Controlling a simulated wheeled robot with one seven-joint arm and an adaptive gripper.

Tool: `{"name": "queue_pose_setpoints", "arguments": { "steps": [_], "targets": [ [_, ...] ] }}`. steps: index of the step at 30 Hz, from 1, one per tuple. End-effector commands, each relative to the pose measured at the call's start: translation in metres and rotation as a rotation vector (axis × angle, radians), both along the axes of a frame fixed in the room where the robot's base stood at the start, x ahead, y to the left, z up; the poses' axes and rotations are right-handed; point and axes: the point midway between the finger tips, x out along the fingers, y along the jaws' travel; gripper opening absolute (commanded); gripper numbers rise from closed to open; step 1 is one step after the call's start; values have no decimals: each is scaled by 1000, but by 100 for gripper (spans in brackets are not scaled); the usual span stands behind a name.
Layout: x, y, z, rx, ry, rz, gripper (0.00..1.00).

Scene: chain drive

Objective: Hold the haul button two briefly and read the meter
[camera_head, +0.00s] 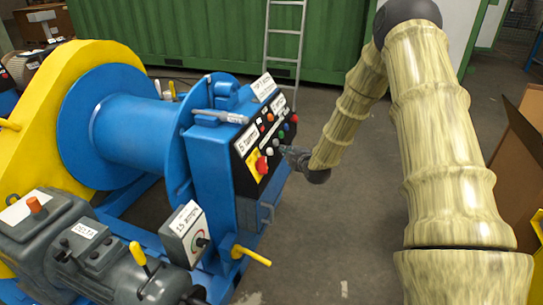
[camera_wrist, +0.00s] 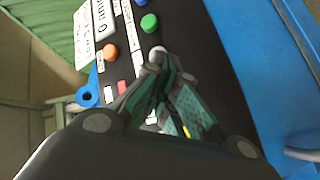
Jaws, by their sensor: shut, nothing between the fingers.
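My gripper (camera_head: 288,151) is shut and empty, close in front of the black control panel (camera_head: 246,172) on the blue winch housing. In the wrist view, the fingertips (camera_wrist: 160,68) are at a pale white button (camera_wrist: 157,50); I cannot tell whether they touch it. A green button (camera_wrist: 149,22) lies just above it and an orange one (camera_wrist: 110,52) to the left. The panel labels are too blurred to tell which button is haul two. A grey box (camera_head: 186,234) with a dial stands lower left of the panel; I cannot read the dial.
The blue drum (camera_head: 130,130) and motor (camera_head: 110,262) are at left. A ladder (camera_head: 284,45) leans behind. Open floor lies at the lower middle.

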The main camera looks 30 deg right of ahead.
Motion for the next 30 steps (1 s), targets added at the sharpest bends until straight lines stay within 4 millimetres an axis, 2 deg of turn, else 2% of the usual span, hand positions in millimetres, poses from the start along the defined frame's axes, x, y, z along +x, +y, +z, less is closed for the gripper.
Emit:
{"name": "queue_pose_setpoints", "arguments": {
  "steps": [9,30],
  "targets": [
    [12,10,-8,1,0,0,0],
    [12,11,-8,1,-1,-2,0]
  ]
}}
